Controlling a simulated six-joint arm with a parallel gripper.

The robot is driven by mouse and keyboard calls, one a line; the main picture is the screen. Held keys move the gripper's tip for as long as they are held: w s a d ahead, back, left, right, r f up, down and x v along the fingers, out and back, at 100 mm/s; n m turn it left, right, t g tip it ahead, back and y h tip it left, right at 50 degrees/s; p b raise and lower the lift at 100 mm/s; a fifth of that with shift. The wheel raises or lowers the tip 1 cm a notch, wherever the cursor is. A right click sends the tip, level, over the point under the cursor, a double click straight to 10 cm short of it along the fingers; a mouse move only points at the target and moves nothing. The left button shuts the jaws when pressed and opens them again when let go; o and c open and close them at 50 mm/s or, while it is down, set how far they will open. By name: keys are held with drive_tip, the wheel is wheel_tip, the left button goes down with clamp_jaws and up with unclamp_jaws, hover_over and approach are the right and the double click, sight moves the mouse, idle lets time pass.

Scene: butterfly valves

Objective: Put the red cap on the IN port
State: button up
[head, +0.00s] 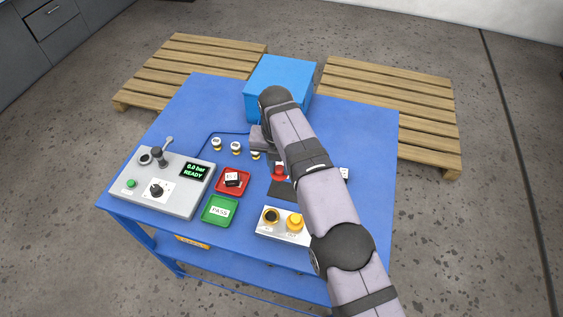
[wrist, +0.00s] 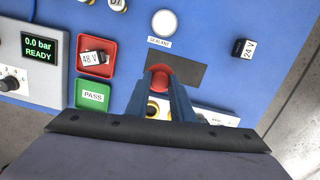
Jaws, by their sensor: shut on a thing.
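The red cap (wrist: 160,78) sits between the fingertips of my gripper (wrist: 160,86), which is shut on it. In the head view the red cap (head: 279,169) shows beside my arm, over or near a dark mat (head: 281,189); its exact height is hard to tell. A white block (head: 262,227) at the table's front has a dark round opening with a yellow ring (head: 270,216) on the left and a yellow cap (head: 295,222) on the right. Their labels are too small to read. In the wrist view my fingers partly hide this block.
A grey control box (head: 170,183) reads 0.0 bar READY. A red tray (head: 233,182) holds a 48 V block (wrist: 93,58); a green PASS tray (head: 220,210) is in front. A white sealant disc (wrist: 164,23), a 24 V block (wrist: 242,48) and a blue box (head: 280,85) stand around.

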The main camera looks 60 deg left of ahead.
drive_tip(key=shift+s+d+r+m+p, duration=0.15)
drive_tip(key=shift+s+m+p, duration=0.1)
drive_tip(key=shift+s, duration=0.15)
drive_tip(key=shift+s+d+f+m+p, duration=0.1)
drive_tip(key=shift+s+d+m+p, duration=0.05)
drive_tip(key=shift+s+m, duration=0.15)
drive_tip(key=s+d+f+m+p, duration=0.1)
drive_tip(key=s+d+m+p, duration=0.1)
drive_tip(key=s+d+m, duration=0.2)
drive_tip(key=s+d, duration=0.1)
drive_tip(key=d, duration=0.2)
drive_tip(key=shift+s+p, duration=0.3)
drive_tip(key=shift+p, duration=0.05)
drive_tip(key=shift+f, duration=0.2)
drive_tip(key=shift+f+b, duration=1.85)
drive_tip(key=shift+f, duration=0.15)
drive_tip(key=shift+p, duration=0.4)
drive_tip(key=shift+f, duration=0.15)
idle(1.0)
